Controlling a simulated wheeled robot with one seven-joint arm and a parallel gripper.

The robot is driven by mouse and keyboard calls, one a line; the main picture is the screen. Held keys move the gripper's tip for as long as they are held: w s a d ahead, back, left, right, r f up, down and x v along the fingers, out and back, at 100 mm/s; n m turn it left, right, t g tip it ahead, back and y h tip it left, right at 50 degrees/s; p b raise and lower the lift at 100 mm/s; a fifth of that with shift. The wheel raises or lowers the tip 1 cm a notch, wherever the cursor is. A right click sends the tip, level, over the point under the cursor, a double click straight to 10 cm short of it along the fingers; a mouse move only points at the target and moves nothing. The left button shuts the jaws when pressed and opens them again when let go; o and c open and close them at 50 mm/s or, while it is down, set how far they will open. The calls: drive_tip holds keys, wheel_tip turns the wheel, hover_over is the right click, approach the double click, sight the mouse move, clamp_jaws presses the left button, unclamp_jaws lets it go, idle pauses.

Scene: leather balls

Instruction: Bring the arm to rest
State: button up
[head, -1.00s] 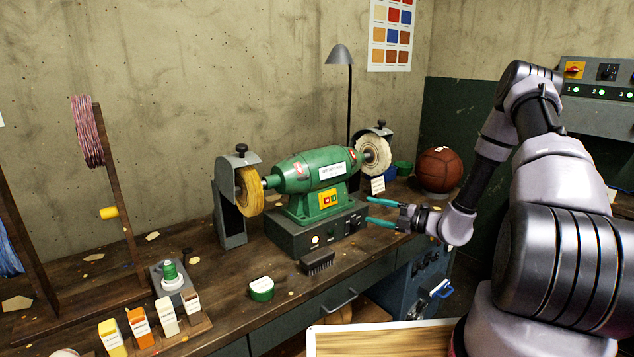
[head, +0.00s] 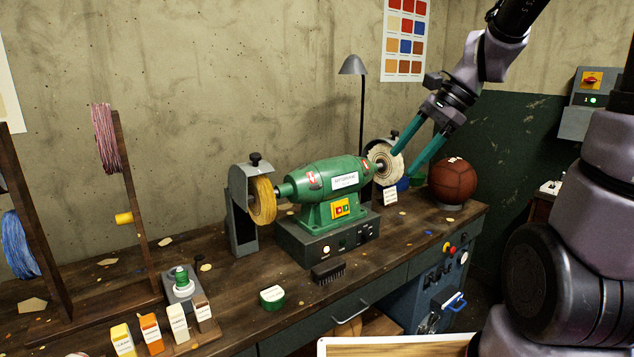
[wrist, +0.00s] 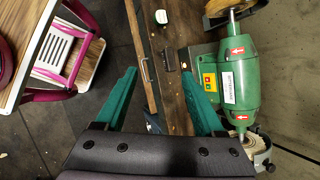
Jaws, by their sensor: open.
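My gripper (head: 417,143) has two teal fingers. It is open, with the fingers spread apart and nothing between them. In the head view it is raised, angled down and to the left, and overlaps the white buffing wheel (head: 384,165) and the wall behind. The wrist view also shows the open fingers (wrist: 163,100), with the workbench edge and floor beyond them. The green buffing machine (head: 325,186) stands on the bench just left of the gripper. A brown leather ball (head: 453,181) sits on a small stand at the bench's right end, to the right of the fingertips.
The workbench (head: 408,238) also holds a dark brush (head: 328,272), a green tin (head: 272,297), several small bottles (head: 150,334) and a lamp (head: 353,66). A thread rack (head: 135,215) stands at left. The wrist view shows a pink-legged stool (wrist: 60,52) on the floor.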

drive_tip(key=s+d+r+n+t+h, duration=0.4)
drive_tip(key=s+d+r+n+t, duration=0.1)
drive_tip(key=s+r+n, duration=0.3)
drive_tip(key=shift+s+d+r+n, duration=0.35)
drive_tip(key=shift+s+d+n, duration=0.15)
drive_tip(key=shift+s+n, duration=0.15)
drive_tip(key=shift+w, duration=0.1)
